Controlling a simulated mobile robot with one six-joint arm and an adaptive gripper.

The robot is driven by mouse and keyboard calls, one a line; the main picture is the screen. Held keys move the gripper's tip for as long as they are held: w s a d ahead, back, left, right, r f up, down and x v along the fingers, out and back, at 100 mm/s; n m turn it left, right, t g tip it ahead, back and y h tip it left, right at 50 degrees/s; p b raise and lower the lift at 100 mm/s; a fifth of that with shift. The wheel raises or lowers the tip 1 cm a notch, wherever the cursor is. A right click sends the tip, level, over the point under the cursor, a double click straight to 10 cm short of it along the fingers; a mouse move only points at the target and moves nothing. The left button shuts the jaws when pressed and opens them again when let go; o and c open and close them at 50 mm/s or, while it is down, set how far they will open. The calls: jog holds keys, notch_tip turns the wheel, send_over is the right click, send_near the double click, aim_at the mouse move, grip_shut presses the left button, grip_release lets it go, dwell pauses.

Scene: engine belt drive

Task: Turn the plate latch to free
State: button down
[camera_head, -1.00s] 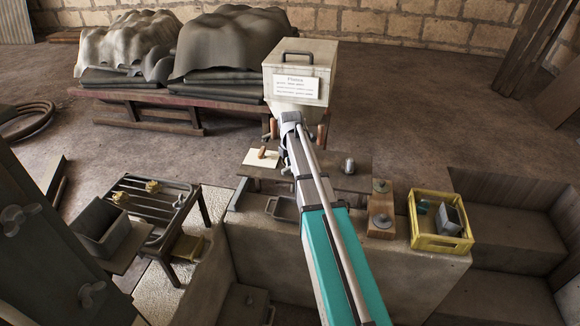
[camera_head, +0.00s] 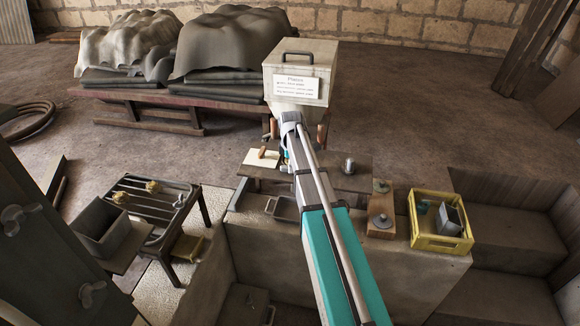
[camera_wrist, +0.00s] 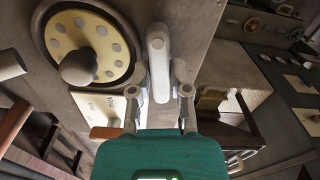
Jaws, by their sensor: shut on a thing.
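In the wrist view my gripper (camera_wrist: 159,92) has its two fingers on either side of a pale, rounded upright lever (camera_wrist: 158,55), which looks like the plate latch, and is shut on it. The lever stands in front of a grey panel. To its left is a round cream disc (camera_wrist: 72,38) with grey spots, a dark rim and a dark knob (camera_wrist: 79,67). In the head view my arm reaches to below a pale box (camera_head: 300,72) with a label reading "Plates". My fingers and the lever are hidden there.
A cream card (camera_wrist: 98,106) lies left of my gripper in the wrist view. In the head view, a yellow crate (camera_head: 441,244) stands right on the bench, beside a board with dark round parts (camera_head: 381,221). A rack table (camera_head: 150,215) stands left.

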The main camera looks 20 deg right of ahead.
jog(key=shift+w+m, duration=0.2)
jog(key=shift+m, duration=0.8)
jog(key=c, duration=0.6)
grip_release()
jog(key=shift+s, duration=0.1)
jog(key=shift+r, duration=0.1)
